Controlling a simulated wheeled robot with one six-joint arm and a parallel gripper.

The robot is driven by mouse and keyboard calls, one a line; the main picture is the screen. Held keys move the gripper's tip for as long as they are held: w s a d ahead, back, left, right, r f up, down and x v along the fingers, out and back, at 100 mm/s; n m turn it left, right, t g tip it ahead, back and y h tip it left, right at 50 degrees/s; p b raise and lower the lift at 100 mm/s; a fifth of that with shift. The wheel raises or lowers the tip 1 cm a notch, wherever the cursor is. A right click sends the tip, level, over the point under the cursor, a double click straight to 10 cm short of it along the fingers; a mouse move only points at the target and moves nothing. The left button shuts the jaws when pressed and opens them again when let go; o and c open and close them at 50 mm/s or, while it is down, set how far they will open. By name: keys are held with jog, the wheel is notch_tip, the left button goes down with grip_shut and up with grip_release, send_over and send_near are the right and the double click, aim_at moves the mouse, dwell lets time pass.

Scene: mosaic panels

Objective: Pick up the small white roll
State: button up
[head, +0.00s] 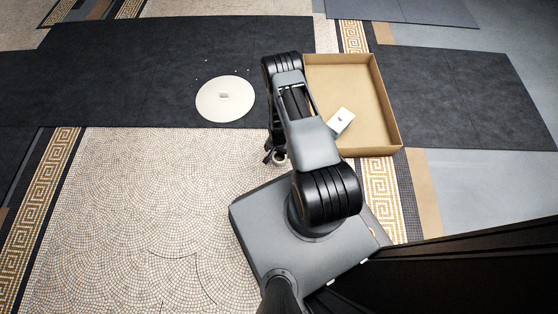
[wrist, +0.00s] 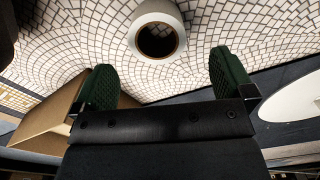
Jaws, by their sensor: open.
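The small white roll (wrist: 151,10) lies on the mosaic floor in the wrist view, at the top middle. Its round end with a dark hole faces the camera. In the head view the roll (head: 280,158) is a small pale patch beside my gripper, mostly hidden by the arm. My gripper (wrist: 164,77) is open, with two dark green pads spread apart. The roll shows beyond the fingertips, in line with the gap between them; nothing is held. In the head view my gripper (head: 269,154) is low near the floor, partly covered by my arm.
An open cardboard box (head: 391,122) stands right of my arm, with a white box-shaped item (head: 341,121) inside. A round white disc (head: 211,108) lies to the left on a dark mat (head: 120,70), with small white bits near it. The mosaic floor (head: 150,200) at left is clear.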

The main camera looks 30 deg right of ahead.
aim_at(278, 163)
jog(key=shift+s+d+f+b, duration=0.1)
jog(key=shift+f+b, duration=0.85)
jog(key=shift+f, duration=0.8)
jog(key=shift+d+f+b, duration=0.1)
jog(key=shift+f+b, duration=0.85)
jog(key=shift+f, duration=0.75)
jog(key=c, duration=1)
jog(key=shift+r, duration=0.1)
